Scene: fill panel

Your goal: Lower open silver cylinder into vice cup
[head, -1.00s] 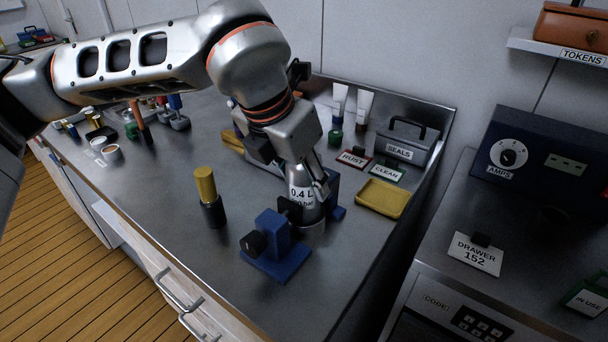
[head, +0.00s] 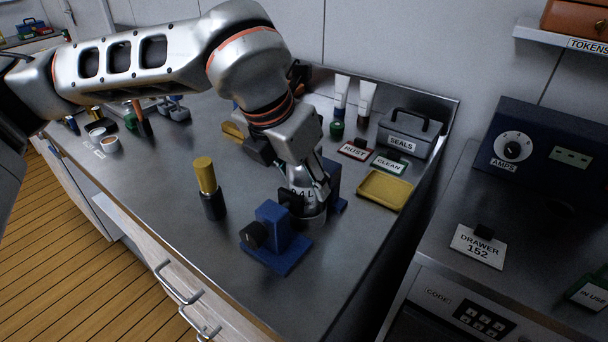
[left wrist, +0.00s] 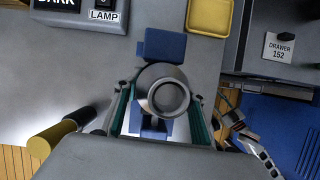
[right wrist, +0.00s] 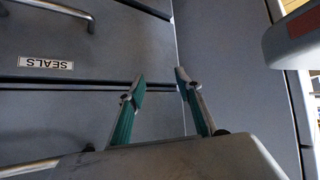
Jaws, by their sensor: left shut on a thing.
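My left gripper (head: 308,186) is shut on the silver cylinder (head: 300,195), which carries a partly hidden "0.4 L" label. In the left wrist view the cylinder's open round mouth (left wrist: 170,96) faces the camera between the two fingers. The blue vice (head: 278,240) stands on the bench with a jaw on either side of the grey vice cup (head: 314,217). The cylinder is upright, with its lower end at the cup; how deep it sits inside is hidden. My right gripper (right wrist: 160,82) is open and empty, facing grey drawer fronts.
A yellow tray (head: 384,190), the RUST (head: 355,150) and CLEAN (head: 388,162) signs and a SEALS box (head: 408,135) are behind to the right. The bench front left of the vice is clear.

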